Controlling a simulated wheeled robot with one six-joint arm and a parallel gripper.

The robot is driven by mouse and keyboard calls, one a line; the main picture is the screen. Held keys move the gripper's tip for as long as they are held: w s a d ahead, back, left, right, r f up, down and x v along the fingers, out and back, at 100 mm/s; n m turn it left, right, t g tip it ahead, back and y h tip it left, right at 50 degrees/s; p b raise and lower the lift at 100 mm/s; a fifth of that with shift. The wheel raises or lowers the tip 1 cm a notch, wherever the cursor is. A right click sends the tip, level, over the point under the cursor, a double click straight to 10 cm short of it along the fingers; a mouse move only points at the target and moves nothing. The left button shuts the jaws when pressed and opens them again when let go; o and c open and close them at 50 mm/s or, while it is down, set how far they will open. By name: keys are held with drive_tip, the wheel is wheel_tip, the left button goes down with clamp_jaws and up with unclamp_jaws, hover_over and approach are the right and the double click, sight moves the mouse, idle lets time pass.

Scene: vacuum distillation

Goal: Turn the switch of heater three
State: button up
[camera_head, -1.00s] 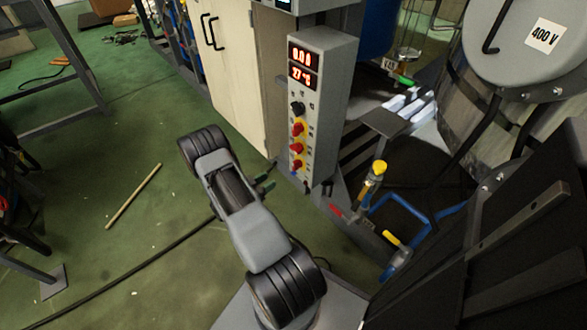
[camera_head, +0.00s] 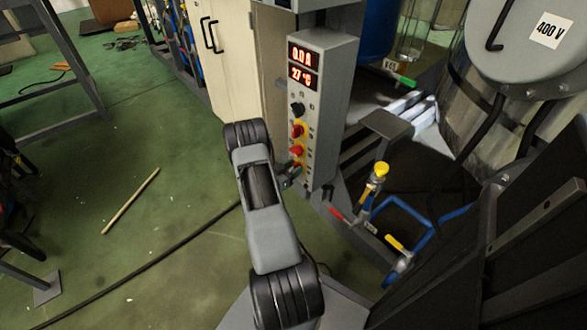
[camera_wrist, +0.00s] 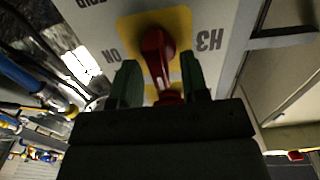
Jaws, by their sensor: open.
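The heater three switch is a red rotary knob (camera_wrist: 157,58) on a yellow plate (camera_wrist: 183,20) marked H3 in the wrist view, with ON printed at the left. My gripper (camera_wrist: 160,82) is open, with one green finger on each side of the knob; I cannot tell whether they touch it. In the head view the grey control box (camera_head: 322,115) shows a black knob (camera_head: 297,109) above red knobs. My gripper (camera_head: 292,170) is at the lowest part of the knob column, mostly hidden behind my arm, and covers the lowest knob.
The box's displays (camera_head: 302,66) read 0.0 A and 27 °C. A cream cabinet (camera_head: 232,70) stands left of the box. Pipes with a yellow-handled valve (camera_head: 381,169) lie to the right. The green floor at left is open, with a stick (camera_head: 130,200) and a cable.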

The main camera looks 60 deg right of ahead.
drive_tip(key=shift+c, duration=0.3)
clamp_jaws()
drive_tip(key=shift+d, duration=0.15)
